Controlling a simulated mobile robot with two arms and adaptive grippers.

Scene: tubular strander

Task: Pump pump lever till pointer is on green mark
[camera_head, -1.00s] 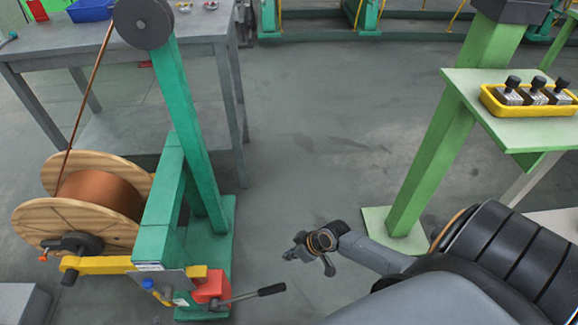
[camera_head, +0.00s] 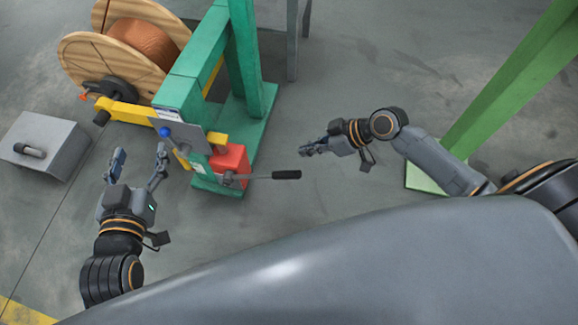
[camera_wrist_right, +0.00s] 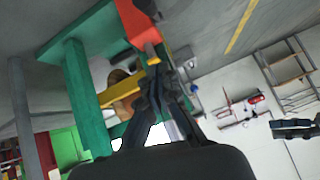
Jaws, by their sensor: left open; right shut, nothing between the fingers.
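The pump lever (camera_head: 268,176) is a thin rod with a black grip. It points right from the red pump block (camera_head: 230,163) at the foot of the green stand, and looks about level. My right gripper (camera_head: 306,150) is shut and empty, just above and right of the lever's grip in the head view. In the right wrist view its closed fingers (camera_wrist_right: 157,84) show below the red block (camera_wrist_right: 138,22). My left gripper (camera_head: 139,165) is open and empty, left of the pump. I cannot make out the pointer or the green mark.
The green stand (camera_head: 192,75) carries a wooden spool (camera_head: 130,35) with copper wire. A yellow arm (camera_head: 128,112) and a blue knob (camera_head: 165,132) are beside the pump. A grey box (camera_head: 42,145) stands at the left.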

